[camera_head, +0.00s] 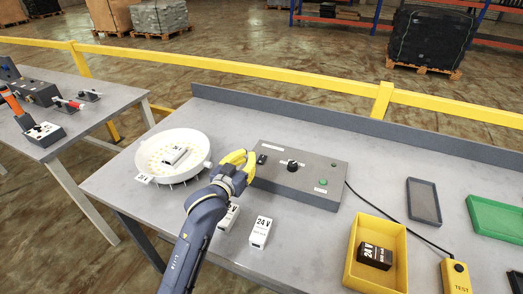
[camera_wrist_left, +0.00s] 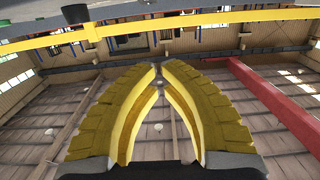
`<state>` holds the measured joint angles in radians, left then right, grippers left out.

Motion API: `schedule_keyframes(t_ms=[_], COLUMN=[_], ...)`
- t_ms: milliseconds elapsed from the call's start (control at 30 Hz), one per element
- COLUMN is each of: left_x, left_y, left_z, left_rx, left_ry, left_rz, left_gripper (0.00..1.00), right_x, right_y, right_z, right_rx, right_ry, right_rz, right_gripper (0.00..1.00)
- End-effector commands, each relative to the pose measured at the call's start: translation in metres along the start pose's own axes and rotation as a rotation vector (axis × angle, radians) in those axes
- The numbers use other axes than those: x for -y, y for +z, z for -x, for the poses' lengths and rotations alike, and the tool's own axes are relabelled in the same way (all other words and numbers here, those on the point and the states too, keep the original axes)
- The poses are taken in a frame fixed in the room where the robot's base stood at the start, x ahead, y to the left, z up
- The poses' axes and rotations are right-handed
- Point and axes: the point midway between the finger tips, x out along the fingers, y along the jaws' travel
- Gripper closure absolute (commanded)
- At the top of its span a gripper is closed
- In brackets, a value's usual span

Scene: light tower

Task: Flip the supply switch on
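A grey control box (camera_head: 300,177) lies on the workbench, with a black switch (camera_head: 262,159) at its left end, a black knob (camera_head: 292,166) in the middle and a green button (camera_head: 321,183) at its right. I cannot read whether the switch is on or off. My left gripper (camera_head: 246,160) has yellow fingers and is beside the box's left end, close to the switch; I cannot tell whether it touches. In the left wrist view its fingertips (camera_wrist_left: 160,70) meet, with nothing between them. My right gripper is out of view.
A round white lamp base (camera_head: 172,155) stands left of the gripper. White 24 V boxes (camera_head: 260,232) stand in front. A yellow bin (camera_head: 376,259) holds a dark 24 V box (camera_head: 375,256). A grey tray (camera_head: 424,201) and a yellow TEST unit (camera_head: 456,276) are right.

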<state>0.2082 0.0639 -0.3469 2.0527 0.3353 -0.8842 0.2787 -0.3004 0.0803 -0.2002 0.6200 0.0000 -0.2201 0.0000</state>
Motion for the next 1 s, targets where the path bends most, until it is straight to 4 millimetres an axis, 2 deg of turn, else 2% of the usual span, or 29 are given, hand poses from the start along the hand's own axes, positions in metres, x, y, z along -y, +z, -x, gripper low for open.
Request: schedule_keyframes(t_ms=[233,367,933,1000], left_x=[0.000,0.000,0.000,0.000], left_y=[0.000,-0.001,-0.001,0.011], left_z=[-0.001,-0.009,-0.102,-0.103], left_rx=[-0.001,-0.003,-0.002,0.001], left_ry=[0.000,0.000,0.000,0.000], left_rz=[0.001,0.002,0.002,0.002], left_gripper=[1.00,1.00,1.00,1.00], right_x=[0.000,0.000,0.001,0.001], right_y=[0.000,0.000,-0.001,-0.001], right_z=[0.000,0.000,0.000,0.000], right_rx=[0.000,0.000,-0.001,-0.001], right_ry=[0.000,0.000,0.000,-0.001], right_rz=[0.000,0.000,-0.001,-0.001], right_gripper=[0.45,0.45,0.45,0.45])
